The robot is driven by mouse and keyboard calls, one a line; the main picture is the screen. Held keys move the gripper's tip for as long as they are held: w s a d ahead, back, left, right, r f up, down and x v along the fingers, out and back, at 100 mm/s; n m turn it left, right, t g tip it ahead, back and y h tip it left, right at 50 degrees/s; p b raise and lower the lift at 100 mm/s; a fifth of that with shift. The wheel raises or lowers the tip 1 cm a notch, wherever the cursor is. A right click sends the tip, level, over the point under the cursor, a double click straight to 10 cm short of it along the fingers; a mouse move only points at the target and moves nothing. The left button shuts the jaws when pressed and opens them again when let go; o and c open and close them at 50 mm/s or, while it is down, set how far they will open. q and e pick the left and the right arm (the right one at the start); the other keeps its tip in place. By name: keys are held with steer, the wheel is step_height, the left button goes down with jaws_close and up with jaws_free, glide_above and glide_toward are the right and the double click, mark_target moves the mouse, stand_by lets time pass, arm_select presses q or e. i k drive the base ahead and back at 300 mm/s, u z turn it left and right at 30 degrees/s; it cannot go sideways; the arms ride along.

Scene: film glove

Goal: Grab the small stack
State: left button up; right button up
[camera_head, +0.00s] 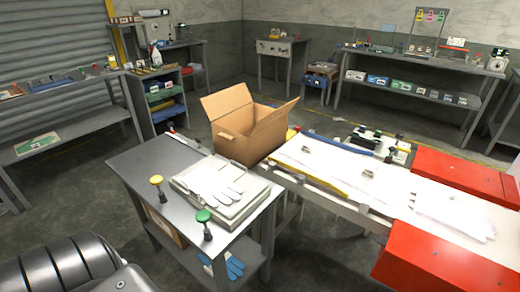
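A small stack of white gloves (218,182) lies on a pale tray-like block (238,210) on the grey metal table (140,162) in the middle. Its fingers point to the lower right. Another white glove or glove stack (452,214) lies flat on the white work surface at the right, between two red housings. How many gloves are in each is too small to tell. Neither of my grippers shows in the head view.
An open cardboard box (240,140) stands behind the gloves at the table's back edge. Yellow (156,181) and green (204,216) knobs rise along the table's front. Red housings (428,258) flank the white surface (350,172). Shelves and benches line the walls. Some floor between is clear.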

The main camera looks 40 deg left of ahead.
mark_target(307, 155)
steer(key=u, duration=0.05)
steer(key=i, duration=1.05)
steer(key=u, duration=0.55)
